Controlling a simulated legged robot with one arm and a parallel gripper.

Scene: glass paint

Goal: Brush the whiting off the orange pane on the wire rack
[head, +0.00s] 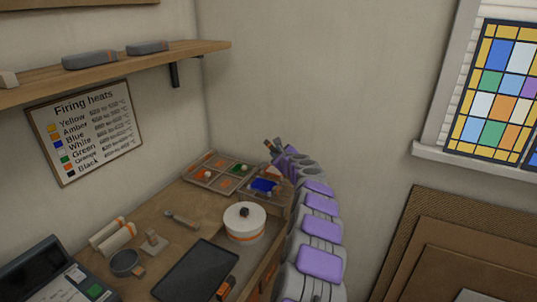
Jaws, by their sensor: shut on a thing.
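My gripper (279,158) is at the back right corner of the bench, at the end of my purple and grey arm. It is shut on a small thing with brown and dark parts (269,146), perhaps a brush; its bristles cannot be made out. A divided wooden tray (214,184) lies left of the gripper, with orange pieces (202,176) and a green piece (240,169) in its compartments. A blue piece (263,186) lies in a holder just below the gripper. I cannot make out the wire rack, an orange pane on it or any whiting; my arm hides part of that corner.
A round white pot with an orange band (244,230) stands mid-bench, left of my arm. A dark flat tray (195,272), a small dark bowl (125,262) and pale rolls (112,236) lie nearer. A shelf (125,69) overhangs the left wall. Boards (450,240) lean at right.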

